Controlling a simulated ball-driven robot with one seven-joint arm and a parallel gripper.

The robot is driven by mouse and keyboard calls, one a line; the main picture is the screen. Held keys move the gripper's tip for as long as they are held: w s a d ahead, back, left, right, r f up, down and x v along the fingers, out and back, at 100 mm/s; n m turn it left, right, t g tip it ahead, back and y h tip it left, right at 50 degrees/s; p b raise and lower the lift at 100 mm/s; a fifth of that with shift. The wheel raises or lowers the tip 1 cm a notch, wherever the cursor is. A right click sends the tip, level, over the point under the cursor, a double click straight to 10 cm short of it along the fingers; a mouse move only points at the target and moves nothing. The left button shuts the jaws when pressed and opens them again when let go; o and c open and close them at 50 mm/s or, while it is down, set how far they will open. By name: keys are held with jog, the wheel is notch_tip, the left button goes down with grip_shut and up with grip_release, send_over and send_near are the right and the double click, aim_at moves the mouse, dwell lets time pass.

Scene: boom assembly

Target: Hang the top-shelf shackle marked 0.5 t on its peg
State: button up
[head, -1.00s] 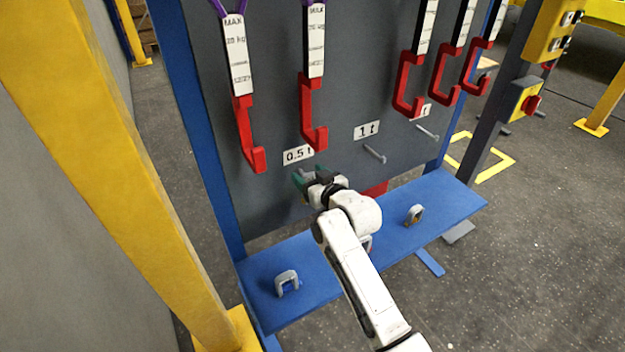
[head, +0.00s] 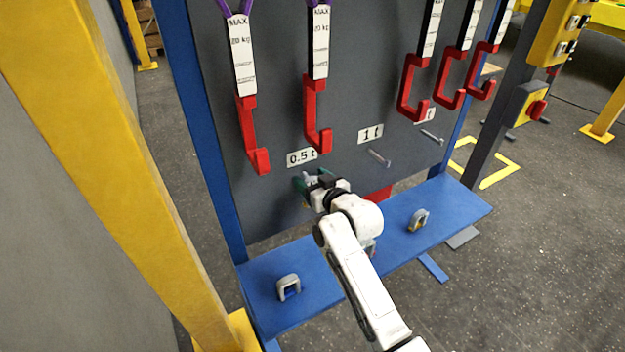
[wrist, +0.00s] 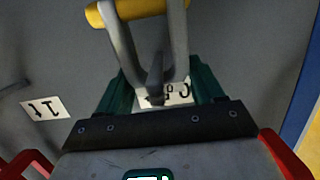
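The 0.5 t shackle, a grey bow with a yellow pin, shows in the wrist view (wrist: 179,40), where the picture is upside down. Its yellow pin hangs below its bow. The bow's crown is at the dark 0.5 t peg (wrist: 155,90) and appears to hang over it. My gripper (head: 313,180) is at the panel below the 0.5 t label (head: 301,157). Its green fingers are apart on either side of the crown, with the label (wrist: 183,91) showing in the gaps, so it looks open. In the head view it mostly hides peg and shackle.
Another shackle (head: 289,286) stands at the blue shelf's left and one (head: 418,219) at its right; my arm crosses the blue shelf (head: 345,297). Red hooks (head: 256,150) hang above the label. The 1 t peg (head: 379,157) is bare to the right.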

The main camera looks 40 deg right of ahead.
jog(key=o, duration=0.5)
jog(key=shift+f, duration=0.1)
jog(key=v, duration=1.1)
jog(key=shift+w, duration=0.1)
jog(key=s+a+f+n+g+y+p, duration=0.1)
jog(key=s+a+f+n+g+y, duration=0.15)
jog(key=s+a+f+g, duration=0.65)
jog(key=s+a+g, duration=0.1)
jog(key=s, duration=0.4)
jog(key=s+a+f+g+y, duration=0.1)
jog(key=s+a+g, duration=0.1)
jog(key=s, duration=0.4)
jog(key=s+a+f+g+p, duration=0.1)
jog(key=s+a+f+g, duration=0.1)
jog(key=s, duration=0.4)
jog(key=shift+a+y, duration=0.25)
jog(key=shift+a, duration=0.2)
